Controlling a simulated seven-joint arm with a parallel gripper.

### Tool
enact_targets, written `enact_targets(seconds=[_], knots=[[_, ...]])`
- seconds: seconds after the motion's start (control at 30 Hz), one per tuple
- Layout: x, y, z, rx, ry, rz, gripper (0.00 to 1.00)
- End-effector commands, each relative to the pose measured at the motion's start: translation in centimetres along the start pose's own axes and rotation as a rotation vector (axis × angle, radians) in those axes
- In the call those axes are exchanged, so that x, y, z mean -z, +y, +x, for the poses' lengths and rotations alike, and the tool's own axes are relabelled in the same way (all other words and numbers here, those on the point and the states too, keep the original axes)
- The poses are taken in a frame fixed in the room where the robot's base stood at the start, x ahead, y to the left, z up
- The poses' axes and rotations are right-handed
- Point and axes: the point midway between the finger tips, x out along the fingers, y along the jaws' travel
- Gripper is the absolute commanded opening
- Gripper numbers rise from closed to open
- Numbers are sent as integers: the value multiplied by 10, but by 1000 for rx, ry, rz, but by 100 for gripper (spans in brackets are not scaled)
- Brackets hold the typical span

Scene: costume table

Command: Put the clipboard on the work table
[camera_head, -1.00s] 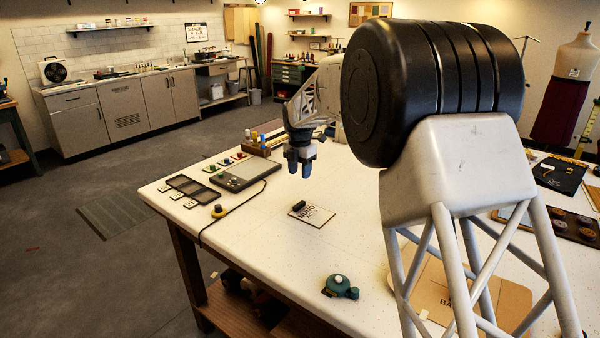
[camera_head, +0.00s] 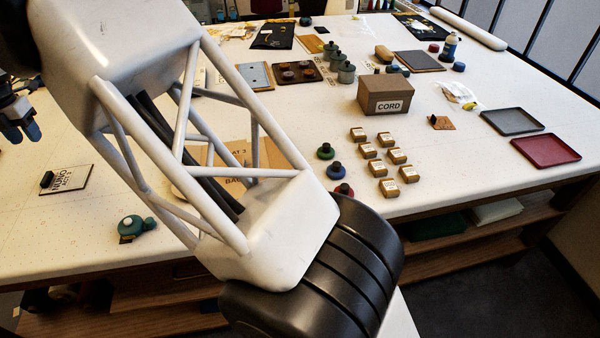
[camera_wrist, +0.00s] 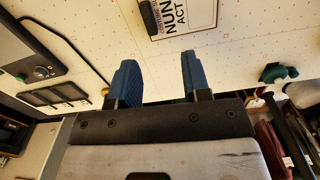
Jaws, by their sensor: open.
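The clipboard (camera_head: 67,180), a small board with a white sheet lettered "NUNO ACT" and a dark clip at one end, lies flat on the white work table (camera_head: 480,205), at the left. It also shows in the wrist view, at the top (camera_wrist: 187,14), beyond my fingertips. My gripper (camera_head: 20,130) is at the left edge of the head view, up and left of the clipboard. In the wrist view its two blue fingers (camera_wrist: 158,72) are apart with nothing between them, and the clipboard is not touched.
A cardboard box marked CORD (camera_head: 386,95), several small labelled boxes (camera_head: 377,168), a grey tray (camera_head: 513,122) and a red tray (camera_head: 546,150) stand farther right. My arm covers part of the middle.

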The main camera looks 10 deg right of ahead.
Motion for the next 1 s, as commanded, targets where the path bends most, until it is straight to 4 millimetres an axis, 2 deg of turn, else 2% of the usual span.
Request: enact_targets(seconds=[0.17,0.5,0.77,1.0], knots=[[-12,-49,-24,-9,-8,143,44],[-24,-173,-73,-34,-24,528,44],[-18,-268,-102,-56,-33,828,44],[0,-353,-124,-80,-41,1104,44]])
